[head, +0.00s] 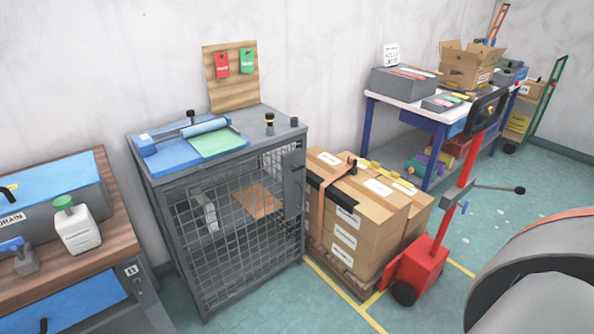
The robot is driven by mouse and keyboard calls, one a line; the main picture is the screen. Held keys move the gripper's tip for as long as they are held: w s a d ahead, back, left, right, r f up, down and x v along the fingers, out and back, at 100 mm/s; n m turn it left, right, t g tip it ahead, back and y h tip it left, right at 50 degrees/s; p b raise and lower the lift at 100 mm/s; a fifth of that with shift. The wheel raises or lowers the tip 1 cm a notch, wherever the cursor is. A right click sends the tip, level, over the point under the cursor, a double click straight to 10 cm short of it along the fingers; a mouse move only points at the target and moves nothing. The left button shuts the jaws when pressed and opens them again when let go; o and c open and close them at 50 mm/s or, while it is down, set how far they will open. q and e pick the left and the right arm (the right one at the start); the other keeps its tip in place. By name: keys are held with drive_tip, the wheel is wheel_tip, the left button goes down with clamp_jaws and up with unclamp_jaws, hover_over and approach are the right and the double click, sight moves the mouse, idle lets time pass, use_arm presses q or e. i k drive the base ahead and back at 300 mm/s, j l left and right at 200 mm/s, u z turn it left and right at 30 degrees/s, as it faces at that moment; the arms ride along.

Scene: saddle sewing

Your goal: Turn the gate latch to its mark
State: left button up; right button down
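A grey metal cage cabinet (205,310) with a wire-mesh gate (235,235) stands left of the middle in the head view. A tall grey plate (293,183) sits at the gate's upper right edge, with a small handle-like part on it that looks like the latch. The latch's mark is too small to tell. The gate looks closed. A brown piece (258,201) and a pale grey object (205,213) show behind the mesh. Neither of my grippers is in view; only a rounded part of my own arm shows at the lower right.
Blue and green items lie on the cabinet top (262,118). A pallet of strapped boxes (372,225) and a red pallet jack (422,262) stand close on its right. A wooden-topped workbench (118,215) stands on the left. Floor (330,315) is open in front.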

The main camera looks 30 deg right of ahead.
sight(296, 168)
drive_tip(key=l+z, duration=0.1)
drive_tip(key=l, duration=0.3)
drive_tip(key=i+l+z, duration=0.1)
drive_tip(key=l, duration=0.35)
drive_tip(key=i+l+z, duration=0.15)
drive_tip(key=l, duration=0.25)
drive_tip(key=i+l+z, duration=0.1)
drive_tip(key=l, duration=0.3)
drive_tip(key=i+l+z, duration=0.1)
drive_tip(key=l, duration=0.3)
drive_tip(key=i, duration=0.05)
